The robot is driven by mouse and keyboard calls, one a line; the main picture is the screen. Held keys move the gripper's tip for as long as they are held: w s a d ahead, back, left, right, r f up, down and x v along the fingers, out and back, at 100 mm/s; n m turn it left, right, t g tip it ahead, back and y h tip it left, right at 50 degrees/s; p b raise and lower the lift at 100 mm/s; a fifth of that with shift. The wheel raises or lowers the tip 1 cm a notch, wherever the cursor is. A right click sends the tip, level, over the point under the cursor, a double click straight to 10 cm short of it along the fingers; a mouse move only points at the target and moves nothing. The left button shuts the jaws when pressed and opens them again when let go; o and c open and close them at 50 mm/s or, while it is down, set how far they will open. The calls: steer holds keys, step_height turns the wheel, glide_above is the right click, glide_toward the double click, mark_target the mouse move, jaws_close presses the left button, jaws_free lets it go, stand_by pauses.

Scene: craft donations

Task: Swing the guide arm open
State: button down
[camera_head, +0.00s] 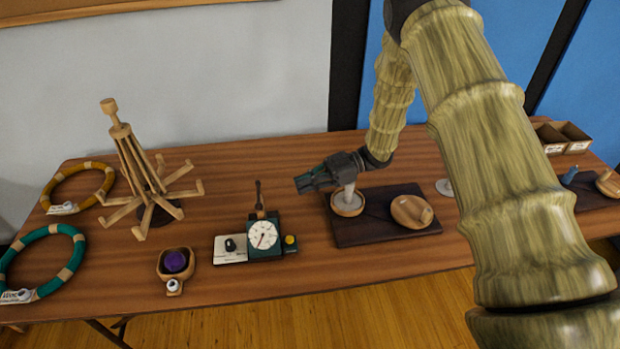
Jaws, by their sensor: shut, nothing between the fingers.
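A dark green counter box (266,251) with a round white dial (263,234) stands near the front middle of the table. A thin dark upright arm (258,193), which looks like the guide arm, rises behind the dial from a wooden-coloured base. My gripper (303,183) is shut and empty. It points left and hangs above the table, to the right of the upright arm and apart from it in the picture. The exact depth gap between them is hard to tell. My gripper partly covers a small wooden bowl with a pale upright piece (347,202).
A wooden yarn swift (142,175) stands at the left, beside yellow (77,172) and green (76,255) yarn rings. A bowl with a purple ball (174,261) sits left of the counter.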

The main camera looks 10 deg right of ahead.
mark_target(258, 195)
steer(key=shift+p+x, duration=1.85)
steer(key=shift+x, duration=3)
